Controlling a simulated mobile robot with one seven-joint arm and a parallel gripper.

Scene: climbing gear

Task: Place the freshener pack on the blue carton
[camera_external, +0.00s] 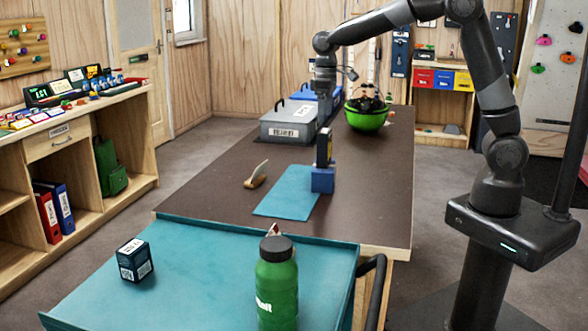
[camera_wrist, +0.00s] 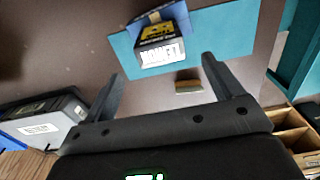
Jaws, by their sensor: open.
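The freshener pack (camera_external: 324,147), dark with yellow and a white label, stands upright on top of the blue carton (camera_external: 323,181). The carton sits at the right edge of a teal mat (camera_external: 285,196) on the brown table. In the wrist view, the pack (camera_wrist: 160,42) shows its label ahead of my fingers, with part of the blue carton (camera_wrist: 148,18) behind it. My gripper (camera_external: 325,112) is behind the pack in the external view. In the wrist view, my gripper (camera_wrist: 162,66) is open, its fingers spread with nothing between them. Any contact under the pack is hard to see.
A wooden-handled item (camera_external: 257,177) lies left of the mat. A grey case (camera_external: 289,122) and a green bowl (camera_external: 367,114) with dark contents stand farther back. A green bottle (camera_external: 277,285) and a dark box (camera_external: 134,260) stand on the near teal surface.

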